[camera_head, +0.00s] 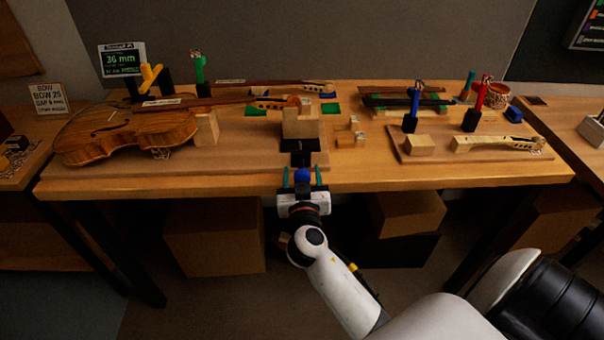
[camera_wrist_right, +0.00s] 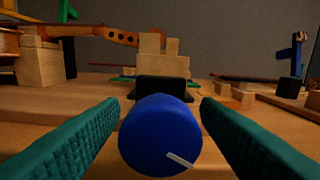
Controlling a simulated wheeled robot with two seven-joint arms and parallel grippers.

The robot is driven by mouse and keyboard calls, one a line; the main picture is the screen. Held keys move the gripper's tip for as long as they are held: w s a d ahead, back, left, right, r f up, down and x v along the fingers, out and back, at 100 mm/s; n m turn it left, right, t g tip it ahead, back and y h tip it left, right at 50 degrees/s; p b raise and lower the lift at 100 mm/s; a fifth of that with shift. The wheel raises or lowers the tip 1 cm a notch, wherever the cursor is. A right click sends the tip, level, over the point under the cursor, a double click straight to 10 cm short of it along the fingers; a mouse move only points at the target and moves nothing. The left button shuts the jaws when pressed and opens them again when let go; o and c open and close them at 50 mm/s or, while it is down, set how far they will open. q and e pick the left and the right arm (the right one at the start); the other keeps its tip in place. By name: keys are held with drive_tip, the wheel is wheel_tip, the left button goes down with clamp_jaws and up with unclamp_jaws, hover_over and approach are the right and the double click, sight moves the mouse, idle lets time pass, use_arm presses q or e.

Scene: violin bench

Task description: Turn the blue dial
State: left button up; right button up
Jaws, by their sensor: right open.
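The blue dial (camera_head: 302,175) is at the front edge of the bench, on a black mount (camera_head: 302,158). In the right wrist view the blue dial (camera_wrist_right: 160,136) is large and central, with a white mark pointing to its lower right. My right gripper (camera_head: 302,178) is in front of the bench edge, its teal fingers apart on either side of the dial. In the wrist view the fingers of the right gripper (camera_wrist_right: 160,138) flank the dial, with a visible gap near their tips. My left gripper is not in view.
A violin (camera_head: 125,132) lies at the left of the bench (camera_head: 350,183). Wooden blocks (camera_head: 300,122) stand behind the dial. A board (camera_head: 480,154) with a scroll neck and upright coloured tools is at right. Cardboard boxes (camera_head: 213,235) sit below the bench.

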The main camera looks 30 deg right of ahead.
drive_tip(key=c, duration=1)
